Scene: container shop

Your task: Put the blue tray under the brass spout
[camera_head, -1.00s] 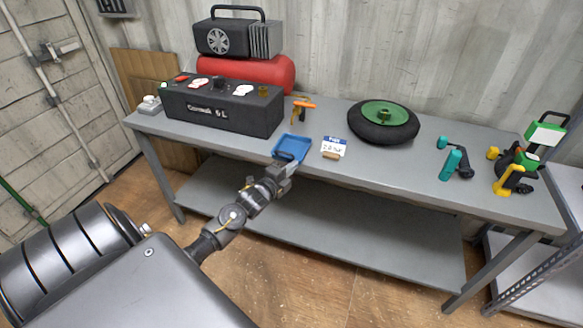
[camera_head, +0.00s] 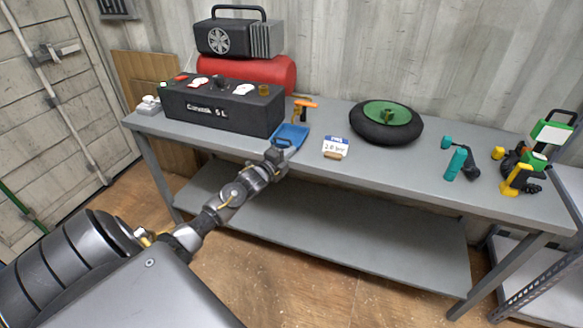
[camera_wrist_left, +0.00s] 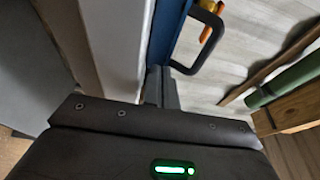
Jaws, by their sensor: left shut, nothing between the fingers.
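The blue tray (camera_head: 294,132) lies on the bench just right of the black box's front corner, below the orange-handled tool. My left gripper (camera_head: 279,148) is shut and empty at the tray's front edge and hides part of it. In the left wrist view the fingertips (camera_wrist_left: 161,74) are close against a blue wall of the tray (camera_wrist_left: 165,32); whether they touch it I cannot tell. A brass-coloured round part (camera_head: 264,90) sits on top of the black box at its right end. I cannot make out a clear spout. My right gripper is not in view.
The black box (camera_head: 222,108) stands at the left of the grey bench (camera_head: 390,175). The orange-handled tool (camera_head: 305,104) is just behind the tray, the small price card (camera_head: 335,147) to its right. A green-hubbed wheel (camera_head: 386,123) and several tools lie further right.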

